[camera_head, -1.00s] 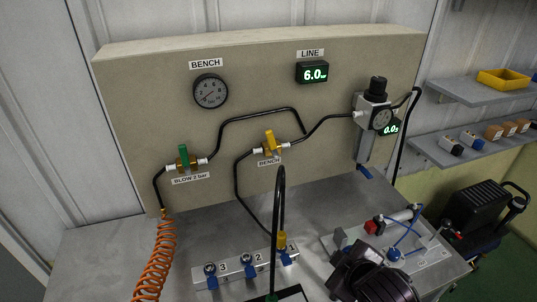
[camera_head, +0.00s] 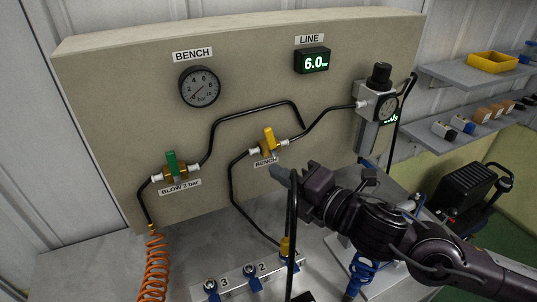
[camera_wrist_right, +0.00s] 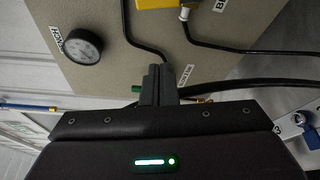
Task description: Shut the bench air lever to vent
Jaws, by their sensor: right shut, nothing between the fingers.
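The yellow bench air lever (camera_head: 268,138) is on the panel above the BENCH label (camera_head: 265,163), its handle standing roughly upright across the pipe line. In the right wrist view a yellow part (camera_wrist_right: 157,3), apparently this lever, is cut off by the top edge. My right gripper (camera_head: 279,172) is shut and empty, just below and right of the lever, and looks apart from it. Its closed fingers also show in the right wrist view (camera_wrist_right: 158,84). The BENCH gauge (camera_head: 200,88) has its needle toward the lower left. My left gripper is out of view.
The green BLOW lever (camera_head: 171,163) stands left on the panel (camera_head: 110,110). The LINE display (camera_head: 312,60) reads 6.0. A black looped hose (camera_head: 291,225) rises in front of my right gripper. A numbered manifold (camera_head: 238,281) and orange coiled hose (camera_head: 156,270) are below.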

